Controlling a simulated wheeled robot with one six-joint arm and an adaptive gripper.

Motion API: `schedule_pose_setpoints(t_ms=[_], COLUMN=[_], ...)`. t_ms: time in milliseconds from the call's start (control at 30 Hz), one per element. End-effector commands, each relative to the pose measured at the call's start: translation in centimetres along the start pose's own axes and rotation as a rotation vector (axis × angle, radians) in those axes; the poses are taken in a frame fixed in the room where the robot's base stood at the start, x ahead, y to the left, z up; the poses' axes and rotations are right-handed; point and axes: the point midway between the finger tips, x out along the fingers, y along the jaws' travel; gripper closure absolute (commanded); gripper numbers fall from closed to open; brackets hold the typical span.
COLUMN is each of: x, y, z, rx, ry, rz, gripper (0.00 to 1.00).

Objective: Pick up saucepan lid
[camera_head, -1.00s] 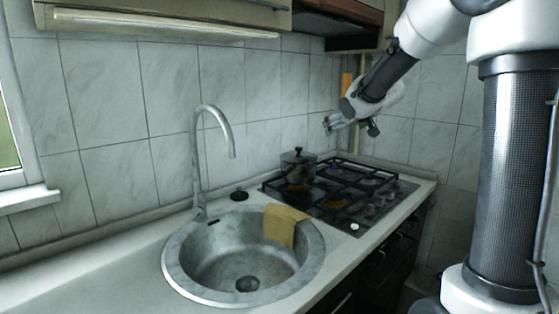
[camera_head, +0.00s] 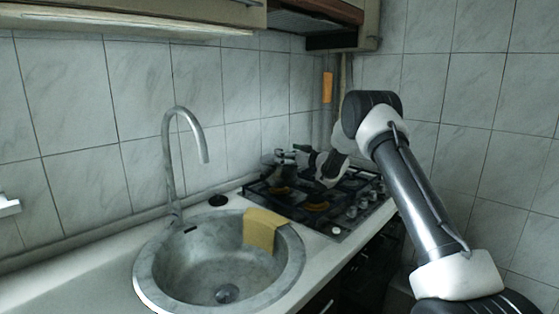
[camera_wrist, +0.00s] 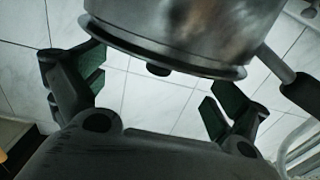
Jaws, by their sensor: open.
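In the wrist view, the grey metal saucepan (camera_wrist: 200,25) fills the top and appears upside down. Its saucepan lid (camera_wrist: 190,65) shows as a rim across the pot, with a small dark knob (camera_wrist: 158,69) pointing down in the picture. My gripper (camera_wrist: 158,88) is open and empty, with its green-padded fingers to either side of the knob and apart from it. In the head view, my gripper (camera_head: 284,154) is over the stove at the saucepan (camera_head: 268,163), which it and my arm partly hide. Whether a finger touches the lid cannot be told.
The black gas stove (camera_head: 315,203) has grates around the saucepan. A dark pan handle (camera_wrist: 302,92) sticks out at right in the wrist view. A round sink (camera_head: 150,262) with a tall tap (camera_head: 168,165) and a yellow cloth (camera_head: 262,228) is nearer. Tiled walls stand behind.

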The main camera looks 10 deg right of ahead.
Motion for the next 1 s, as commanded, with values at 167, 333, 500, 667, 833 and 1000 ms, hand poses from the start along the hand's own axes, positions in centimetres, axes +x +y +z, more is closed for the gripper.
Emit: schedule_pose_setpoints(t_ms=[167, 333, 500, 667, 833, 1000], x=[2.8, 3.8, 3.8, 3.8, 3.8, 3.8], y=[0.1, 0.2, 0.2, 0.2, 0.1, 0.1], z=[0.2, 0.2, 0.2, 0.2, 0.2, 0.4], rx=[-0.001, 0.000, 0.000, 0.000, 0.000, 0.002], ry=[0.001, -0.001, -0.001, -0.001, -0.002, -0.004], rz=[-0.001, 0.000, 0.001, 0.001, 0.000, 0.000], gripper=[0.02, 0.02, 0.02, 0.31, 0.62, 0.93])
